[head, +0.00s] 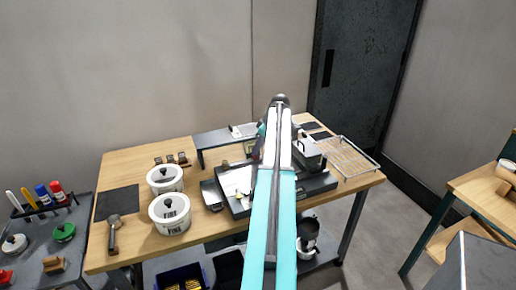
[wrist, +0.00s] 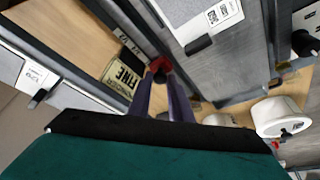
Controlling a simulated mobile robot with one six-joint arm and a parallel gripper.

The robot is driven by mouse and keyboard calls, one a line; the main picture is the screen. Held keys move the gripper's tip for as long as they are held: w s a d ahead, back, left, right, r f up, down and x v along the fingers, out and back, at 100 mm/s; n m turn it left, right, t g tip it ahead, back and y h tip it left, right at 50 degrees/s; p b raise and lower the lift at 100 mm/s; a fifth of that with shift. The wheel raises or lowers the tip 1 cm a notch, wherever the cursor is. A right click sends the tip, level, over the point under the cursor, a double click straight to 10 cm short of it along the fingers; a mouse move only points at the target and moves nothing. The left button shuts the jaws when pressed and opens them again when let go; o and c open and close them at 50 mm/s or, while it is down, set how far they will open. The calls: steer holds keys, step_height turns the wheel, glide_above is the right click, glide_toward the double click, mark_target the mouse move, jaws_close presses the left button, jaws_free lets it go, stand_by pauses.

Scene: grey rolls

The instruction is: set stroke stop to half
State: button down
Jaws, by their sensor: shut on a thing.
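In the wrist view my gripper (wrist: 162,82) has its two dark purple fingers close together on a small red piece (wrist: 159,64), which looks like a knob or handle. The red piece sits beside grey machine parts; whether it is the stroke stop I cannot tell for sure. In the head view my gripper (head: 257,150) shows only in part, behind my white and teal arm, over a dark grey machine (head: 316,186) on the wooden table. My arm hides the machine's middle and the red piece there. No scale mark for half is readable.
Two white lidded tubs (head: 170,212) are left of the machine, a wire rack (head: 347,158) right. A tool cart (head: 50,235) stands left.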

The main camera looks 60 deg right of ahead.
steer(key=s+d, duration=0.1)
steer(key=d, duration=0.1)
steer(key=s+d+b, duration=0.1)
steer(key=s+d, duration=0.2)
steer(key=shift+d, duration=0.3)
steer(key=shift+s+d+r, duration=0.1)
steer(key=shift+s+d, duration=0.15)
steer(key=c, duration=1.6)
jaws_free()
steer(key=shift+s, duration=0.15)
steer(key=b+v, duration=0.3)
steer(key=v, duration=1)
steer(key=shift+s+r, duration=0.1)
steer(key=shift+r, duration=0.25)
